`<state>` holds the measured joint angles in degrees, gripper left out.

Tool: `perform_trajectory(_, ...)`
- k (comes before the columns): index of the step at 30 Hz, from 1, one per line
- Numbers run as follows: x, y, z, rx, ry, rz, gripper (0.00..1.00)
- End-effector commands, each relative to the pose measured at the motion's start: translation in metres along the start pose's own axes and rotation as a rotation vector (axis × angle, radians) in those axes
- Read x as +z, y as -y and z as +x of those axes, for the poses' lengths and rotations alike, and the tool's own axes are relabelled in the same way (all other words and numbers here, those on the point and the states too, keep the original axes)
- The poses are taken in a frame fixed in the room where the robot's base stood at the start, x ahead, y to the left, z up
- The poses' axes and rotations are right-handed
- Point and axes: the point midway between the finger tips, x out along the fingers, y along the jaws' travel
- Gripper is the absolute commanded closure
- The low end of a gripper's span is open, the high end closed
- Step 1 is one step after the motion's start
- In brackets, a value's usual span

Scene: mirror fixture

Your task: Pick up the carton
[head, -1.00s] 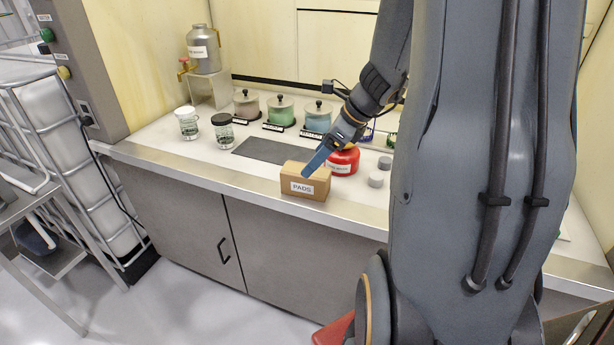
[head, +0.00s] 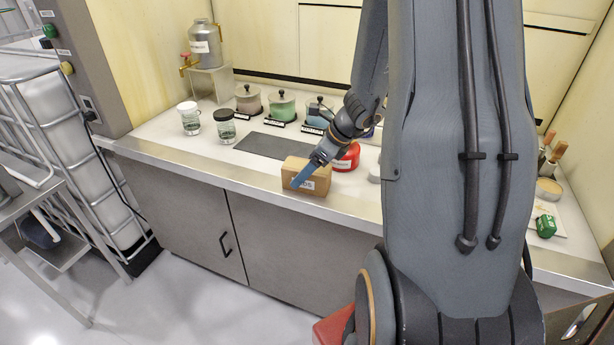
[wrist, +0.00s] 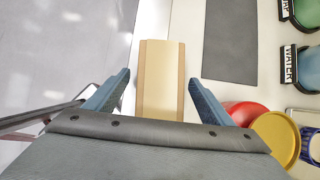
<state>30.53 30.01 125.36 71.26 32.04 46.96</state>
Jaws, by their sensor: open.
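In the wrist view the carton (wrist: 160,82) lies ahead, in line with the space between the two blue fingers of my gripper (wrist: 160,95). The fingers are apart, with nothing held. Its near end is hidden behind the gripper body. I cannot tell whether a finger touches it.
A red container (head: 346,160) stands just right of the carton, close to the right finger in the wrist view. A dark mat (head: 272,146) lies behind it. Two jars (head: 224,126) and lidded pots (head: 282,106) stand farther back. The counter's front edge (head: 220,176) is close.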

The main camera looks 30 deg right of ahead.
Motion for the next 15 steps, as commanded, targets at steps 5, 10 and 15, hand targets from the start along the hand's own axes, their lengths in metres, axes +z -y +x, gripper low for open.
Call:
perform_trajectory(5, 0.0001, 0.0000, -0.0002, 0.000, 0.000, 0.000, 0.39)
perform_trajectory(10, 0.0001, 0.0000, -0.0003, 0.000, 0.000, -0.001, 0.68)
perform_trajectory(15, 0.0003, 0.0001, -0.0004, 0.000, 0.000, -0.001, 0.78)
